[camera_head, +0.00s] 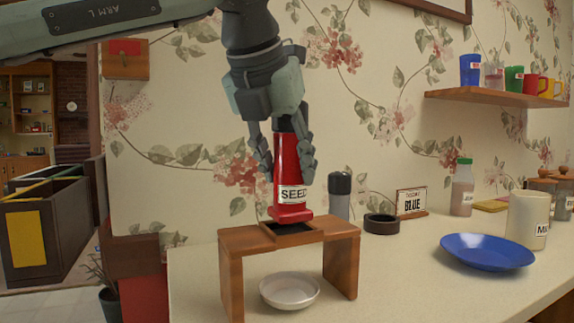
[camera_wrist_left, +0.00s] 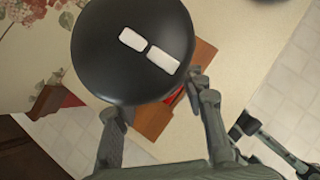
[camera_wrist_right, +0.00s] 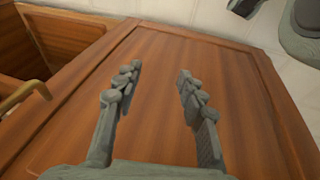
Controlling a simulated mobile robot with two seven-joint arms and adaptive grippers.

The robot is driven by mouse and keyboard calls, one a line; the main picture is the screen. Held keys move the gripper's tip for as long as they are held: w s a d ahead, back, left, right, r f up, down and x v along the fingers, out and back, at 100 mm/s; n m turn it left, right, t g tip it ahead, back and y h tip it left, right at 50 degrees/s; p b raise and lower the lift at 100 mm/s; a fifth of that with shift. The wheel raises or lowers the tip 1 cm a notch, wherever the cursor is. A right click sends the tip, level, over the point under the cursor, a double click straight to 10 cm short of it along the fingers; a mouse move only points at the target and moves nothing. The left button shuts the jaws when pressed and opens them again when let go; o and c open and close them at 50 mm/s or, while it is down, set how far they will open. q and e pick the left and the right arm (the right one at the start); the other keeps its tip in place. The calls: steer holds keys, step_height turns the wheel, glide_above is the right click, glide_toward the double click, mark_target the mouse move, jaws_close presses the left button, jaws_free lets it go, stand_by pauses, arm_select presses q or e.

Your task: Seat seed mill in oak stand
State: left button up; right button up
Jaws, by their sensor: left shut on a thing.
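The red seed mill (camera_head: 292,194), labelled SEED, is upright in my left gripper (camera_head: 286,176), which is shut around its body. Its flared base is over the square dark recess in the top of the oak stand (camera_head: 232,265), toward the recess's back edge. I cannot tell whether the base touches the stand. In the left wrist view the mill's round black top (camera_wrist_left: 110,60) with two white marks hides most of the stand (camera_wrist_left: 152,120). My right gripper (camera_wrist_right: 158,70) is open and empty in front of a wooden cabinet panel.
A white bowl (camera_head: 290,290) sits beneath the stand. Behind it are a grey mill with a dark top (camera_head: 339,197), a dark ring (camera_head: 381,224) and a BLUE sign (camera_head: 411,202). A blue plate (camera_head: 487,252) and cream mug (camera_head: 526,222) stand right. The counter between is clear.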

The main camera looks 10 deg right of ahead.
arm_select(q)
steer(key=shift+r+b, duration=0.1)
steer(key=shift+b, duration=0.4)
stand_by(1.4)
steer(key=shift+f+b, duration=1.15)
steer(key=shift+f, duration=0.15)
steer(key=o, duration=1.2)
steer(key=shift+o, duration=0.2)
steer(key=v, duration=1.2)
